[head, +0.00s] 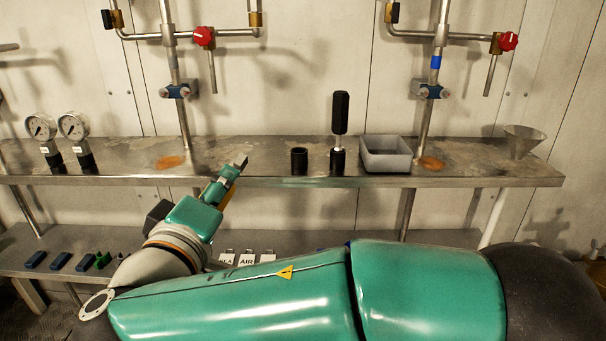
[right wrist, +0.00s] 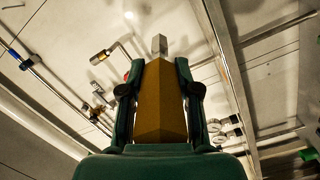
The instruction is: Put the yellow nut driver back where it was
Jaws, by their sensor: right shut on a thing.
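My right gripper (head: 226,183) is in front of the upper shelf, left of its middle. It is shut on the yellow nut driver (right wrist: 160,108). In the right wrist view the yellow handle lies between the two fingers, with a grey metal end beyond them. In the head view only a thin strip of yellow (head: 228,196) shows beside the fingers. A short black holder (head: 299,161) stands on the shelf to the right of the gripper, with nothing standing in it. A black-handled tool (head: 340,113) stands upright in a similar holder beside it. My left gripper is not in view.
The steel shelf (head: 250,181) also carries two gauges (head: 73,127), a grey tray (head: 386,155) and a funnel (head: 523,140). Pipes with red-knobbed valves (head: 204,37) rise behind. A lower shelf (head: 45,245) holds small blue blocks and labelled cards.

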